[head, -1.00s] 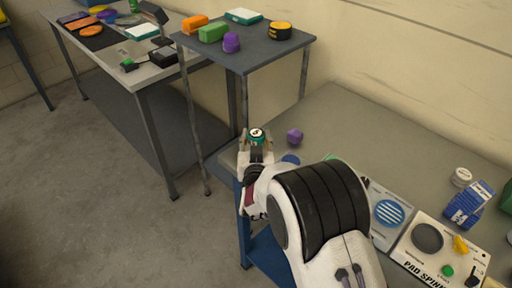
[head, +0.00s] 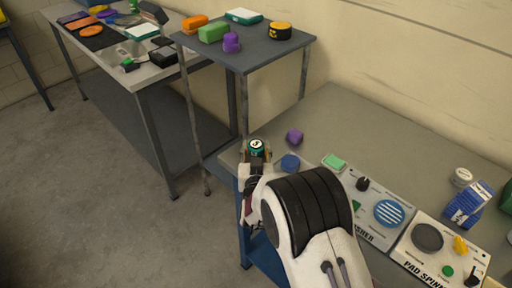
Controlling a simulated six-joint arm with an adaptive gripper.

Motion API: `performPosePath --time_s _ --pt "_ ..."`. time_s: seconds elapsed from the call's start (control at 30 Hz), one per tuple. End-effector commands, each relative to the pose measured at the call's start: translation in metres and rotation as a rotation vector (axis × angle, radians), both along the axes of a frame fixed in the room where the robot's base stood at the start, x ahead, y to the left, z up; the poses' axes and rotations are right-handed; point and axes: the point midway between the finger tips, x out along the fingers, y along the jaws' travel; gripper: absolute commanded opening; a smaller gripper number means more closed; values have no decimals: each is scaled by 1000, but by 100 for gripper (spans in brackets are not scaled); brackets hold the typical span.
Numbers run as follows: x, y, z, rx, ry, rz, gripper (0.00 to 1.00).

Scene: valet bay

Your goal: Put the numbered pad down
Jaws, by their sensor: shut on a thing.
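The numbered pad (head: 257,144) is a small round teal piece with a white top and a dark mark, too small to read. It is held in my gripper (head: 256,151), whose fingers are shut around its sides. My gripper is over the left end of the grey bench (head: 345,112). I cannot tell whether the pad touches the bench top or hangs just above it. My arm hides part of the bench front.
A purple block (head: 294,136) and a blue round piece (head: 290,162) lie just right of my gripper. A green pad (head: 333,162) and the pad spinner (head: 437,251) are farther right. A small raised table (head: 262,57) stands behind. The bench's back middle is clear.

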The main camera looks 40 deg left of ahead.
Motion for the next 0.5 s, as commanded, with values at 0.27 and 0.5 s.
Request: performPosePath --time_s 0.27,0.5 --pt "0 0 -3 -1 1 0 54" --pt "0 0 -3 0 0 0 54"
